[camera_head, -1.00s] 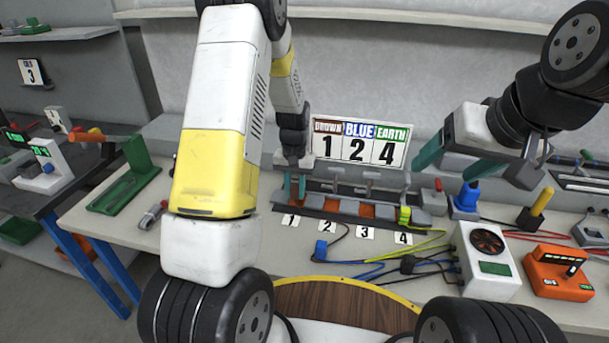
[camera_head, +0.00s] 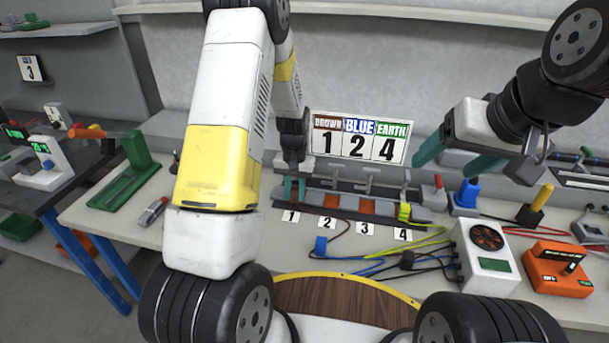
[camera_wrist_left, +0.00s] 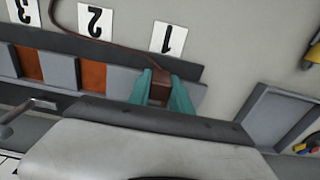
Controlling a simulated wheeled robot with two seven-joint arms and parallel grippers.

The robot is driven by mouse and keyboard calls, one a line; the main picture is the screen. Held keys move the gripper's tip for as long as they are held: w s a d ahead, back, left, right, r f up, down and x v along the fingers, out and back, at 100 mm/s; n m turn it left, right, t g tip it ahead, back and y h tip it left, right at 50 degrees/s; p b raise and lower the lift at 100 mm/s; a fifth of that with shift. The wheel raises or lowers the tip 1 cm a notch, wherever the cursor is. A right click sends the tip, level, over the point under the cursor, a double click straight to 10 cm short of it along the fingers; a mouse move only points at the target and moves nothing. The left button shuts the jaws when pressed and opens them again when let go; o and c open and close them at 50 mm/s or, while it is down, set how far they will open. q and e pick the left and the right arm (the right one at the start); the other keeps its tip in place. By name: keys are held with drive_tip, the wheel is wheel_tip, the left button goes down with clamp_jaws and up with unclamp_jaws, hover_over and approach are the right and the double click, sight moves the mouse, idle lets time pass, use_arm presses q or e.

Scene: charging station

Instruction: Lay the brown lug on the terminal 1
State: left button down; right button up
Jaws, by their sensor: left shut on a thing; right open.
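My left gripper (camera_head: 294,188) is at the left end of the terminal strip (camera_head: 345,213), by the label 1 (camera_head: 291,216). In the left wrist view its teal fingers (camera_wrist_left: 160,92) are shut on the brown lug (camera_wrist_left: 159,90). A brown wire (camera_wrist_left: 115,45) runs from the lug past the labels 2 and 3. The lug is over the terminal 1 position, in line with label 1 (camera_wrist_left: 168,38). The fingers hide most of terminal 1, so I cannot tell whether the lug touches it. My right gripper (camera_head: 452,158) is open and empty, up to the right.
A sign (camera_head: 360,139) reads brown 1, blue 2, earth 4. A yellow-green lug (camera_head: 405,212) sits at the strip's right end. A blue block (camera_head: 321,245) and loose wires lie in front. A white fan box (camera_head: 484,256) and an orange device (camera_head: 557,268) stand right.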

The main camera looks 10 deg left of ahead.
sight(295, 188)
use_arm(q)
drive_tip(key=shift+f, duration=0.2)
drive_tip(key=c, duration=1.1)
unclamp_jaws()
drive_tip(key=shift+r, duration=0.1)
wheel_tip(295, 188, up, 8)
drive_tip(key=shift+f, duration=0.2)
